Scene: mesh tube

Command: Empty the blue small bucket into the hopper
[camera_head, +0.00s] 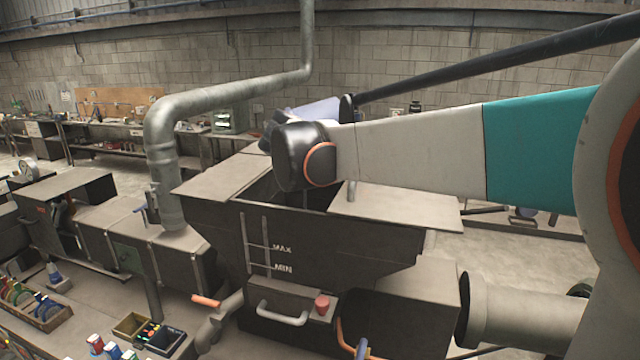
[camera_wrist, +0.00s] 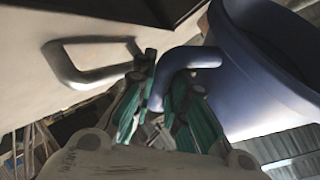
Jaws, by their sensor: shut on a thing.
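The hopper (camera_head: 330,240) is a dark, flared bin with MAX and MIN marks on its front, in the middle of the head view. Its top is partly open between pale lid panels. The blue small bucket (camera_head: 322,108) shows only in part behind my arm, above the hopper's far side. In the wrist view the bucket (camera_wrist: 232,85) fills the upper right, with its rim and part of its dark inside showing; its contents cannot be made out. My gripper (camera_wrist: 168,84) is shut on the bucket's curved blue handle. In the head view my arm hides the gripper.
A pale panel with a grey loop handle (camera_wrist: 85,65) lies close to the gripper in the wrist view. A grey pipe (camera_head: 165,150) rises left of the hopper. A lid panel (camera_head: 400,207) covers its right side. Small bins (camera_head: 150,332) stand at front left.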

